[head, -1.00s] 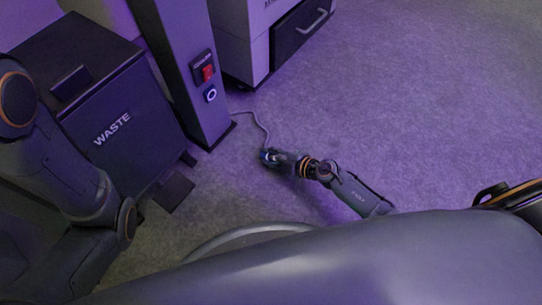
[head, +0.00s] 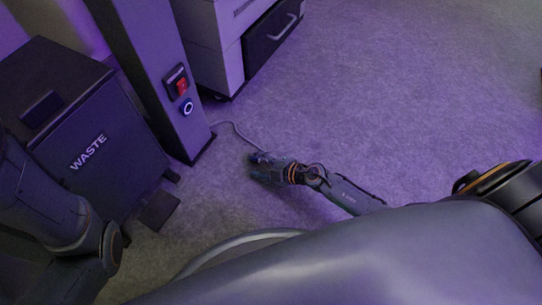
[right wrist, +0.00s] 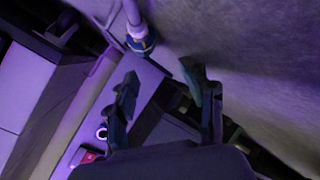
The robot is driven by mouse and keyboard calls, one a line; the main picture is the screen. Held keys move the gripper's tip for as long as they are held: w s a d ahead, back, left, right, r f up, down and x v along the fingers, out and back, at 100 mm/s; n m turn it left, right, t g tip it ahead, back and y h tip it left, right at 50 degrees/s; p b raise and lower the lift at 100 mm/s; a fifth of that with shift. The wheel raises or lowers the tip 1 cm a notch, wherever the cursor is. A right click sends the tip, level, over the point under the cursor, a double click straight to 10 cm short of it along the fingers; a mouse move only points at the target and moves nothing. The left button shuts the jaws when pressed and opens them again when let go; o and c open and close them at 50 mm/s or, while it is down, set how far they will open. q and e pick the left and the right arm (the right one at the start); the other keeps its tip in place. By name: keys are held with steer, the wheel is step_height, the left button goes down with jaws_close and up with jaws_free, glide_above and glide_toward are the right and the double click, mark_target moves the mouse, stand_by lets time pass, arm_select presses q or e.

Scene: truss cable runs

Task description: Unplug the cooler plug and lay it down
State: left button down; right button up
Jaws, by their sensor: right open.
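The cooler plug (right wrist: 142,44), blue with a yellow ring, shows in the right wrist view just beyond my fingertips. Its grey cable (head: 238,131) runs from the post's foot to my right gripper in the head view. My right gripper (head: 259,168) is low over the carpet with its fingers spread; it also shows in the right wrist view (right wrist: 160,76). Nothing is between the fingers. The cooler socket (head: 187,108), a blue-ringed round opening on the post, has no plug in it. Whether the plug touches the floor I cannot tell. My left gripper is out of view.
The dark post (head: 150,70) carries a red switch (head: 181,86) above the socket. A black WASTE bin (head: 120,135) stands left of the post. A grey cabinet (head: 229,60) with a dark drawer stands behind. The carpet to the right is clear.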

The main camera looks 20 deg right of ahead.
steer(key=v, duration=1)
steer(key=shift+s+d+r, duration=0.1)
steer(key=shift+s+r, duration=0.1)
